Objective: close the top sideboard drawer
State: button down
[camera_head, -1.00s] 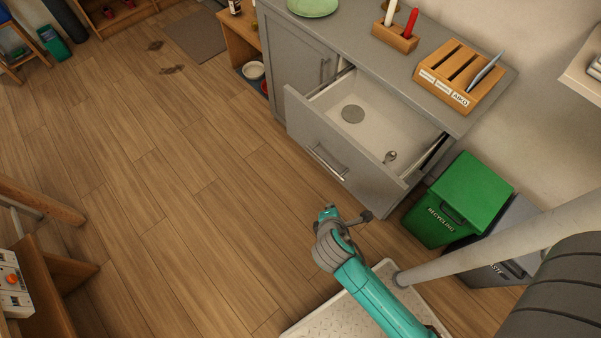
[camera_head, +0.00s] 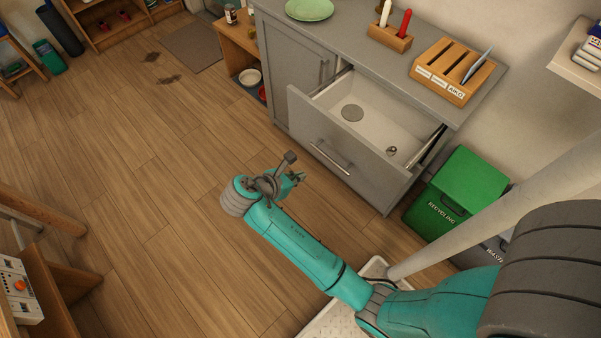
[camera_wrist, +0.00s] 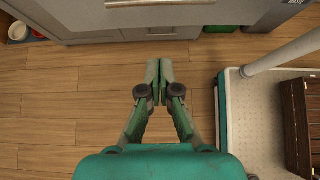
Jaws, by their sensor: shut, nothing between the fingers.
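The grey sideboard (camera_head: 292,78) stands at the upper middle of the head view. Its top drawer (camera_head: 345,152) is pulled out, with a bar handle (camera_head: 330,157) on its front. In the wrist view, my gripper (camera_wrist: 159,100) is shut and empty over the floor. The drawer front with its handle (camera_wrist: 160,3) shows at the top edge there.
A green recycling bin (camera_head: 455,195) and a grey waste bin (camera_head: 492,250) stand right of the sideboard. A wooden organiser (camera_head: 456,72), a candle holder (camera_head: 390,37) and a green plate (camera_head: 310,9) are on the countertop. The wooden floor (camera_head: 150,190) on the left is clear.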

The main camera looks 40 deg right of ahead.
jog(key=d+f, duration=0.4)
jog(key=d, duration=0.6)
jog(key=shift+w+f, duration=0.1)
jog(key=shift+w, duration=0.05)
jog(key=shift+d, duration=0.1)
